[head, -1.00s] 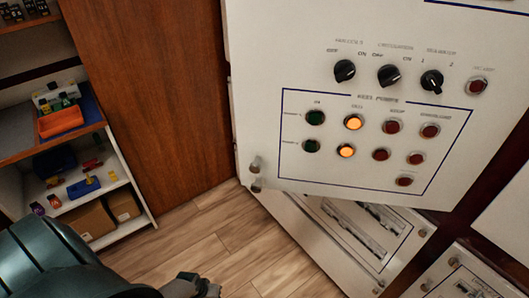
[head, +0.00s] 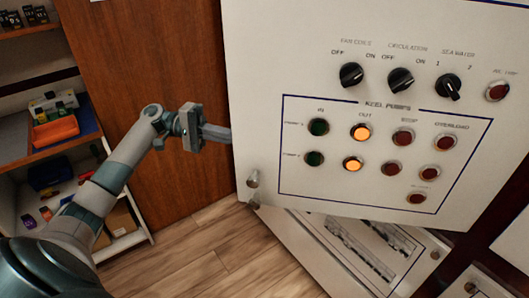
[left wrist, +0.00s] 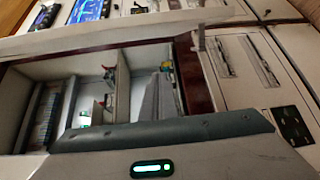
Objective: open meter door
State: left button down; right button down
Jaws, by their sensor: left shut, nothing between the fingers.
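A white door panel (head: 330,75) with black knobs, lit orange buttons and the label KEEL PUMPS fills the right of the head view. My left gripper (head: 218,133) is shut and empty at the panel's left edge; whether it touches is unclear. In the left wrist view a white door edge (left wrist: 130,40) runs across the top, apart from the cabinet. Behind it the cabinet interior (left wrist: 130,62) is exposed, with compartments and wiring. No label for a meter door is readable. My right gripper is out of view.
A brown wooden panel (head: 135,60) stands left of the door. Shelves with an orange bin (head: 55,130) are at the far left. Lower white panels (head: 350,250) lie below the door. Wooden floor (head: 215,255) is clear between.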

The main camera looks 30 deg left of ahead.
aim_at(265, 149)
pick_arm(q)
jog(key=shift+m+g+h, duration=0.5)
jog(key=shift+m+g, duration=0.3)
jog(key=shift+m, duration=0.1)
jog(key=r, duration=0.1)
jog(key=s+r, duration=0.1)
jog(key=r, duration=0.1)
jog(key=s+r, duration=0.1)
jog(key=shift+s+d+r, duration=0.1)
jog(key=shift+s+r, duration=0.15)
jog(key=shift+r, duration=0.05)
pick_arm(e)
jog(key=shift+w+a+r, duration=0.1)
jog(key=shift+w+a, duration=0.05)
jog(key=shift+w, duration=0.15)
pick_arm(q)
jog(key=shift+d, duration=0.15)
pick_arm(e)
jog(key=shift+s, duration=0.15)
